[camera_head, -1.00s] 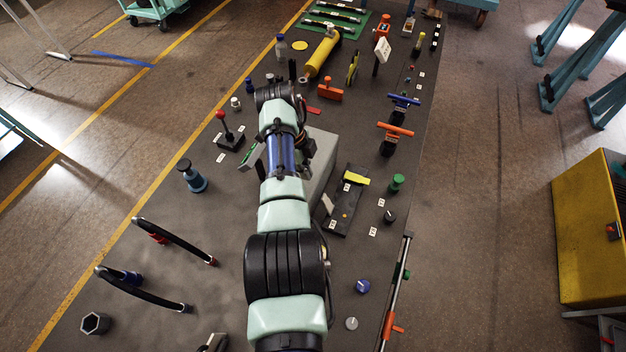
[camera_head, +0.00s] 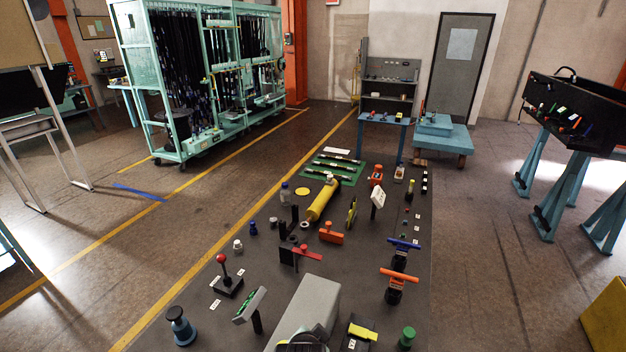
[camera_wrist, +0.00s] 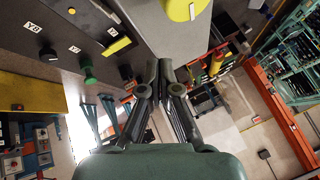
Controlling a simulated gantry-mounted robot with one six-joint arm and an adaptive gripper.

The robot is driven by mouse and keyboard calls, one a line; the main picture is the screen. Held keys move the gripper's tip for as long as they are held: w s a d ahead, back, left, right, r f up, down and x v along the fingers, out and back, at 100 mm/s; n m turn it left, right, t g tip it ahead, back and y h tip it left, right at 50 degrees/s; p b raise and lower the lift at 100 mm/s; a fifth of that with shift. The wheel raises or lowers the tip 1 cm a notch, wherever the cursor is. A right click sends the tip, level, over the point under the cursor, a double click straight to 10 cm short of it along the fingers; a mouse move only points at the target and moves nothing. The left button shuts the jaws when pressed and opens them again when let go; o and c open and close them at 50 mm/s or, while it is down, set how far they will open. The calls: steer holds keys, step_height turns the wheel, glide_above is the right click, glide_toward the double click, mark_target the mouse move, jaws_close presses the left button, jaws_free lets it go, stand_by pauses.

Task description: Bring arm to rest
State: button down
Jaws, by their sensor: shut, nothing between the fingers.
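My gripper (camera_wrist: 166,66) shows in the wrist view. Its two dark fingers are together with nothing between them. It is clear of any object that I can see it touch. In the head view the arm is almost wholly out of the picture; a dark rounded part at the bottom edge may be mine. The grey box (camera_head: 309,306) stands on the dark table (camera_head: 190,290).
A red-knobbed lever (camera_head: 224,268), a blue-grey plunger (camera_head: 180,325), a yellow cylinder (camera_head: 321,203) and an orange-handled valve (camera_head: 398,276) stand on the table. A teal hose rack (camera_head: 200,80) stands at the back left. Floor is open on both sides of the table.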

steer(key=s+r+n+t, duration=0.5)
steer(key=s+r+n, duration=0.45)
steer(key=s, duration=0.55)
step_height(320, 180, up, 20)
steer(key=p, duration=1.9)
steer(key=shift+w+d+r+m+y, duration=0.15)
steer(key=shift+w+d+m+y, duration=0.2)
steer(key=shift+m, duration=0.1)
step_height(320, 180, down, 31)
steer(key=b, duration=3)
steer(key=shift+a+r, duration=0.15)
steer(key=shift+r, duration=0.05)
